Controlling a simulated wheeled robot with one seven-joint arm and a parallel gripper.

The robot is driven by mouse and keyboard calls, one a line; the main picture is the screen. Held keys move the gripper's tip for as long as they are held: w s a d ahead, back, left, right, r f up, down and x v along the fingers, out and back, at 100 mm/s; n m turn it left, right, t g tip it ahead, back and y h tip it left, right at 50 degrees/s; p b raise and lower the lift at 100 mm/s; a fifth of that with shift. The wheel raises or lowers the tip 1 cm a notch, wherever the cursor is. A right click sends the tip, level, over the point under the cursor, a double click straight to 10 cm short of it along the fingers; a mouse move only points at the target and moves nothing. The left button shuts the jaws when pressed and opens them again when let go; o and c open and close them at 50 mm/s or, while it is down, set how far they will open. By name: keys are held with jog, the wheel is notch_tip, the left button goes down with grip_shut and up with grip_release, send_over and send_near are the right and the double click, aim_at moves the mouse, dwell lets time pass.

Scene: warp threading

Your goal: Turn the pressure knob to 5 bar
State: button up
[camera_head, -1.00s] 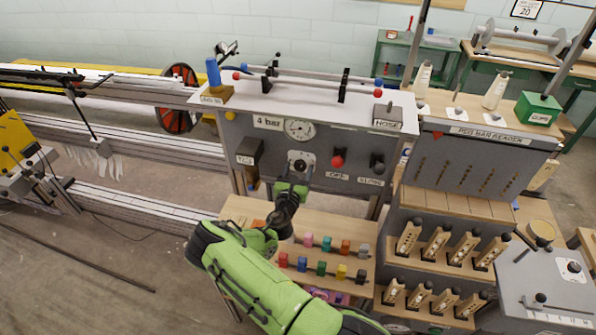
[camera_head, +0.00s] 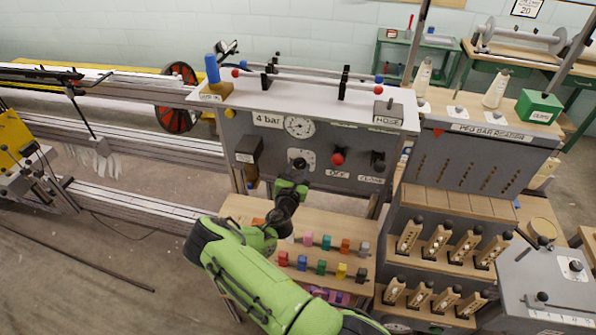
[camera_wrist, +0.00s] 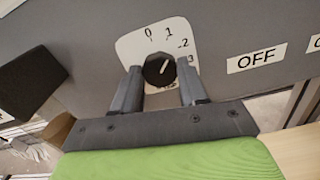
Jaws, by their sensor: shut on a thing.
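The black pressure knob (camera_wrist: 159,70) sits on a white dial plate (camera_wrist: 134,45) marked 0, 1, 2 and 3; any further marks are hidden by my gripper. A pale line on the knob points up and right, toward the 1. In the wrist view the fingers of my gripper (camera_wrist: 159,76) are on either side of the knob, shut on it. In the head view the knob (camera_head: 299,163) shows just above my gripper (camera_head: 292,186). A round gauge (camera_head: 299,126) is above it, beside a "4 bar" label (camera_head: 267,120); its needle is too small to read.
A red knob (camera_head: 338,157) above an OFF label and a black knob (camera_head: 377,160) are on the same grey panel to the right. A dark box (camera_head: 248,150) juts out at left.

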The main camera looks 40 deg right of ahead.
jog(key=m+b, duration=0.2)
jog(key=m, duration=0.2)
jog(key=shift+f+b, duration=0.15)
jog(key=shift+b, duration=0.15)
jog(key=m+b, duration=0.2)
jog(key=m, duration=0.2)
jog(key=shift+b, duration=0.4)
jog(key=m+b, duration=0.3)
jog(key=shift+f+m, duration=0.1)
jog(key=shift+m, duration=0.3)
jog(key=m+b, duration=0.3)
jog(key=b, duration=0.1)
jog(key=shift+m, duration=0.3)
jog(key=m+b, duration=0.6)
jog(key=b, duration=0.2)
jog(key=shift+f, duration=0.15)
jog(key=m+b, duration=0.3)
jog(key=b, duration=0.1)
jog(key=shift+m, duration=0.3)
jog(key=shift+b, duration=0.35)
